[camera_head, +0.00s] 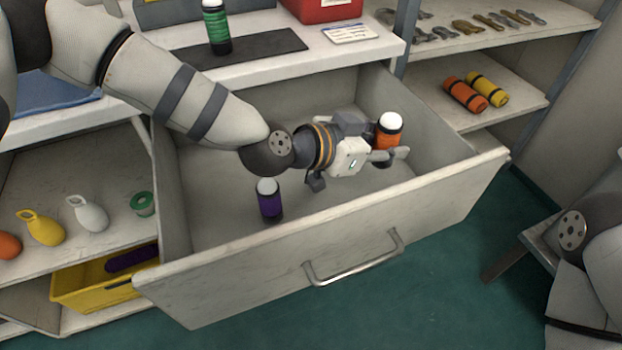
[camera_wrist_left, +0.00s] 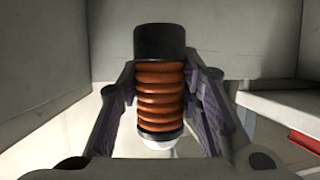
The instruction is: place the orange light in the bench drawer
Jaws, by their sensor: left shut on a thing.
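The orange light (camera_head: 388,133), with a white top and ribbed orange body, is upright between the fingers of my left gripper (camera_head: 385,157). It also fills the middle of the left wrist view (camera_wrist_left: 160,85), where both fingers press its sides. The bench drawer (camera_head: 330,225) is pulled open, and the gripper and light are over its right part. I cannot tell whether the light's base touches the drawer floor. A purple light (camera_head: 269,201) with a white top stands in the drawer. My right arm shows at the right edge, but its gripper is out of view.
A green light (camera_head: 216,30) stands on a dark mat on the bench top, near a red box (camera_head: 325,8). Orange and yellow cylinders (camera_head: 475,91) lie on the right shelf. A yellow bin (camera_head: 95,285) is at lower left. The drawer floor has free room around the purple light.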

